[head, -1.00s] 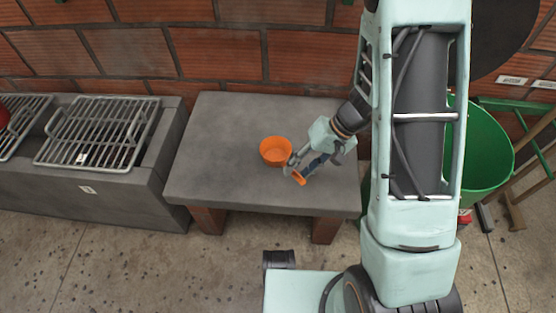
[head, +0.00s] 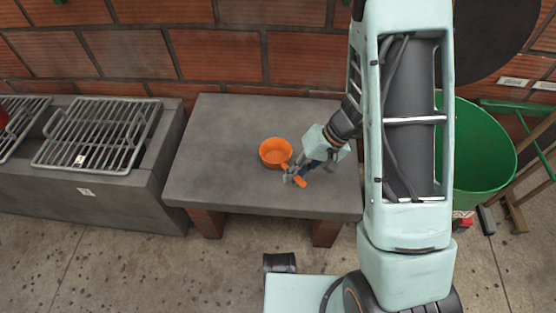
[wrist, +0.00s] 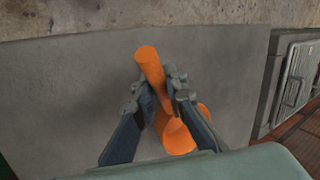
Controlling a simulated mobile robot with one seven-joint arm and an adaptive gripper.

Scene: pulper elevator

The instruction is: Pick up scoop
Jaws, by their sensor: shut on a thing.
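The orange scoop (head: 276,151) has a round bowl and a short handle. It is on or just above the grey table (head: 215,160), near its middle; I cannot tell if it touches the top. My gripper (head: 293,173) is at the scoop's handle, to the lower right of the bowl, with the handle end sticking out past the fingers. In the wrist view my gripper (wrist: 160,92) has its two fingers closed on either side of the orange handle (wrist: 150,65). The scoop's bowl (wrist: 174,134) is partly hidden behind the fingers.
A metal grill rack (head: 97,133) on a grey stone counter stands left of the table. A green bucket (head: 480,150) stands to the right, behind my arm. A brick wall (head: 210,55) runs behind the table. Most of the tabletop is bare.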

